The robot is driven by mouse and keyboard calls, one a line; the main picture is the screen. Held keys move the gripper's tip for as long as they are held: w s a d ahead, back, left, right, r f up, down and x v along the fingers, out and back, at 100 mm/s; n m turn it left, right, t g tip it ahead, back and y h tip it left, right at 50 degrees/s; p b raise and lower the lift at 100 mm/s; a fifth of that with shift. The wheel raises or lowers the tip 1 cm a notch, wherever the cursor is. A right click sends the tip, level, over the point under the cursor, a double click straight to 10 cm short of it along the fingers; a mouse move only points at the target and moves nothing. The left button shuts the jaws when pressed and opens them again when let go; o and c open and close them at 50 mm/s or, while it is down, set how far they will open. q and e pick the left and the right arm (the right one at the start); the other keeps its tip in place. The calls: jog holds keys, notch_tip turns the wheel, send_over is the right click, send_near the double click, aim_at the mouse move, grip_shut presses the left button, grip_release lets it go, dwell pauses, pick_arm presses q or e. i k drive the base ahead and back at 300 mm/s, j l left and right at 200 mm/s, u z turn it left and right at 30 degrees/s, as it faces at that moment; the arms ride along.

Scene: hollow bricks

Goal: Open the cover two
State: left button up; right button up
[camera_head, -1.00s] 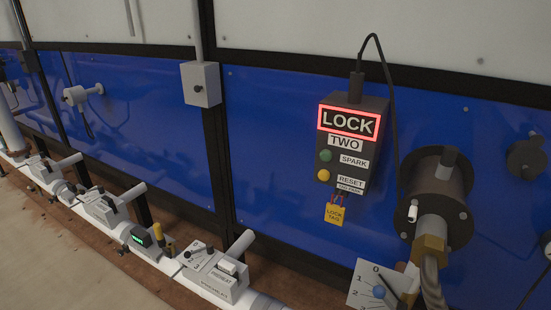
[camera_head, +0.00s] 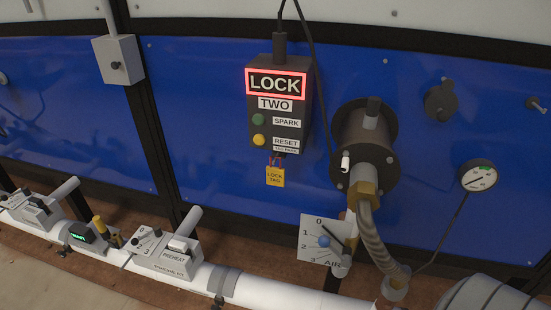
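A dark control box (camera_head: 280,105) marked TWO hangs on the blue wall, with a red-framed LOCK sign lit on top. It has a green SPARK button (camera_head: 258,119) and a yellow RESET button (camera_head: 259,140). A yellow LOCK TAG (camera_head: 275,177) hangs from red loops under it. A dark round flanged burner fitting (camera_head: 358,140) sits right of the box. A small dark round cover (camera_head: 441,101) lies flat on the wall further right; it looks closed. I cannot tell for sure which part is cover two. Neither gripper is in view.
A dial plate (camera_head: 325,242) marked AIR stands below the burner, beside a flexible hose (camera_head: 378,235). A round gauge (camera_head: 479,176) is at right. A white pipe (camera_head: 215,277) with a PREHEAT unit (camera_head: 165,255) runs along the wall's foot. A grey box (camera_head: 119,60) is upper left.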

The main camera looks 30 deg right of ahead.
aim_at(440, 105)
jog(key=z, duration=2.05)
